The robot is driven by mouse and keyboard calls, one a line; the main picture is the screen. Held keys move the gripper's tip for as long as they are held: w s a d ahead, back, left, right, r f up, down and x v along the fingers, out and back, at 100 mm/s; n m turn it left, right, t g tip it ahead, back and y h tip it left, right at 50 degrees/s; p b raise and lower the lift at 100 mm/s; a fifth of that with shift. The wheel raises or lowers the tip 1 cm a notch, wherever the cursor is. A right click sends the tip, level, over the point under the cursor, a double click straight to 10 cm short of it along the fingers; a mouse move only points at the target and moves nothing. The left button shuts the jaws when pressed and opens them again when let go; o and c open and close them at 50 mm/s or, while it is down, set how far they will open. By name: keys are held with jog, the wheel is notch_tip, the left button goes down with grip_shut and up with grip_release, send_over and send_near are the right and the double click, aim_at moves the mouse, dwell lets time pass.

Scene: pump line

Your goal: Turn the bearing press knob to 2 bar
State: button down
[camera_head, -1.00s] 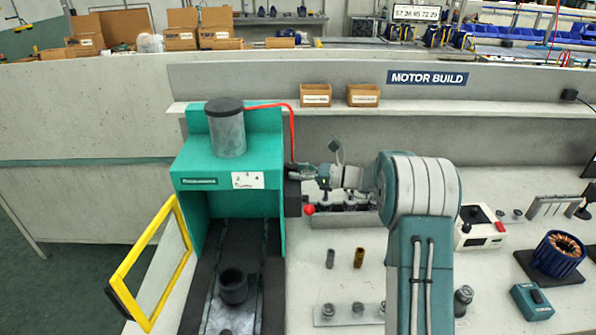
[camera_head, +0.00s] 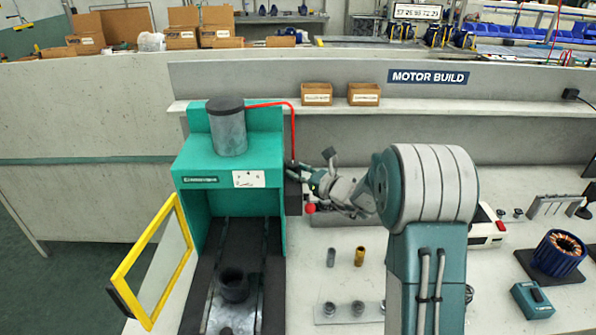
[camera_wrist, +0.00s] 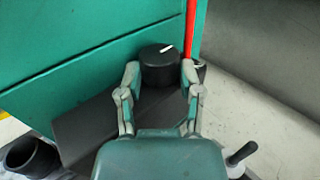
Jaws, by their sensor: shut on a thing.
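The bearing press (camera_head: 232,150) is a teal frame with a grey cylinder on top, at the left of the bench. Its black knob (camera_wrist: 160,66), with a white mark on its top, shows in the wrist view, on the dark block (camera_head: 293,192) at the press's right side. My gripper (camera_wrist: 160,76) is shut on the knob, with a finger on each side of it. In the head view my gripper (camera_head: 304,171) reaches the press's right side, and the knob is hard to make out there. The white dial label (camera_head: 249,179) on the press front is too small to read.
A yellow-framed guard door (camera_head: 150,262) stands open at the press's left front. A red hose (camera_wrist: 190,30) runs close beside the knob. A red ball handle (camera_head: 310,208) sits just below my gripper. Small metal parts (camera_head: 331,257) stand on the bench to the right.

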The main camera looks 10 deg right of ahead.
jog(key=shift+m+t+h, duration=0.4)
jog(key=shift+h, duration=0.1)
jog(key=shift+c, duration=1.3)
grip_release()
jog(key=shift+n+g+y, duration=0.3)
jog(key=shift+y, duration=0.1)
